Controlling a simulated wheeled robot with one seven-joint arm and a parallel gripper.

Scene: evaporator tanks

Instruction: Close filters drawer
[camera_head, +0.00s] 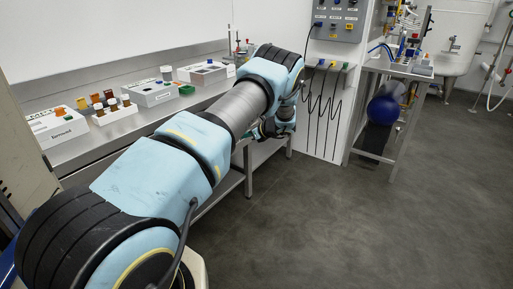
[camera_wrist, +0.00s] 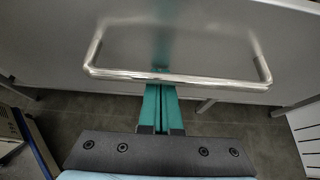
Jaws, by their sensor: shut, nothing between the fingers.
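A grey metal drawer front (camera_wrist: 205,35) fills the top of the wrist view. A shiny bar handle (camera_wrist: 180,77) runs across it. My gripper (camera_wrist: 161,90) has its two teal fingers shut together, with nothing between them. A teal reflection shows on the metal above the bar. In the head view my arm hides the drawer, so I cannot tell how far it stands out.
A steel bench (camera_head: 95,140) runs along the left wall with labelled white boxes (camera_head: 150,93) and small bottles on it. A frame table (camera_head: 400,70) with a blue round tank (camera_head: 384,110) stands at the right. The grey floor (camera_head: 320,220) in front is clear.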

